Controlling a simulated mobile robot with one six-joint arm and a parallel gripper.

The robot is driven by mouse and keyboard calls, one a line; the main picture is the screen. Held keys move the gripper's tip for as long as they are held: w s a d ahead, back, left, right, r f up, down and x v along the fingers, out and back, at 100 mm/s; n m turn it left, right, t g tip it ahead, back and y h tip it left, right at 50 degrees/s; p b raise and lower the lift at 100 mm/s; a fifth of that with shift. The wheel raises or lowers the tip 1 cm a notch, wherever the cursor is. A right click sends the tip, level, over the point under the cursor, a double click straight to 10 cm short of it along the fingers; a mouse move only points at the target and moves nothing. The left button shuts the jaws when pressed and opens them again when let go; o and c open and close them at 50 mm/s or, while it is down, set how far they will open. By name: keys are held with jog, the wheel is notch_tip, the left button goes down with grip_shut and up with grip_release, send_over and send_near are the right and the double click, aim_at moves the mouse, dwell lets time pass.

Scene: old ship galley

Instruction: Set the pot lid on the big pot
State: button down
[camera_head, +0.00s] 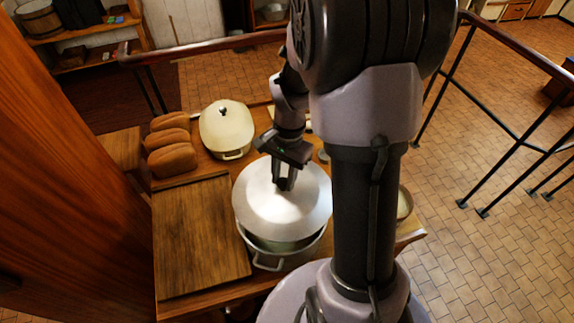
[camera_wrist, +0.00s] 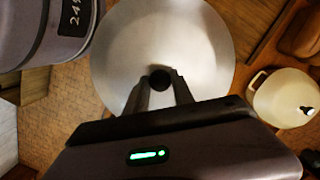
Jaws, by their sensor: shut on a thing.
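The pot lid (camera_head: 262,207) is a wide, round, silvery disc with a dark knob in its middle. My gripper (camera_head: 283,186) is shut on the knob from above. In the wrist view the two fingers of my gripper (camera_wrist: 160,85) close around the dark knob of the lid (camera_wrist: 185,35). The big pot (camera_head: 270,262) is a grey metal pot with a side handle, below the lid. The lid covers most of its opening, and part of the inside shows at the front. I cannot tell whether lid and rim touch.
A cream lidded pot (camera_head: 227,130) stands behind the big pot. Several bread loaves (camera_head: 171,147) lie at the back left. A wooden board (camera_head: 200,235) lies left of the pot. A partly hidden pot (camera_head: 405,203) is at right. Railings (camera_head: 440,100) stand behind and right of the table.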

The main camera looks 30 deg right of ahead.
aim_at(282, 194)
jog(key=shift+a+f, duration=0.25)
jog(key=shift+f, duration=0.15)
notch_tip(282, 194, down, 7)
jog(key=b, duration=0.6)
jog(key=shift+w, duration=0.1)
jog(key=shift+f+b, duration=0.3)
jog(key=shift+b, duration=0.15)
jog(key=shift+f, duration=0.2)
jog(key=c, duration=1)
grip_release()
